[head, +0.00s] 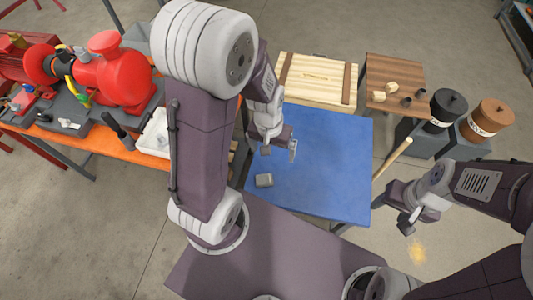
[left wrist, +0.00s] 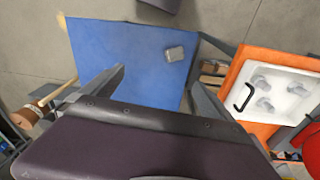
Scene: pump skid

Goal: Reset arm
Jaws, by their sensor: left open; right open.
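My left gripper (head: 279,150) hangs over the blue-topped table (head: 325,170), with its arm folded up and over in the middle of the head view. Its jaws are open with nothing between them. In the left wrist view its fingers stand apart and point at the blue tabletop (left wrist: 125,55). My right gripper (head: 395,212) is open and empty, low at the right beyond the blue table's edge. A small grey block (head: 264,180) lies on the blue table below my left gripper; it also shows in the left wrist view (left wrist: 174,54).
An orange bench (head: 105,140) with a red pump (head: 115,75) and a white tray (head: 155,135) stands at left. Behind the blue table are a wooden crate (head: 315,80) and a brown table (head: 385,75).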

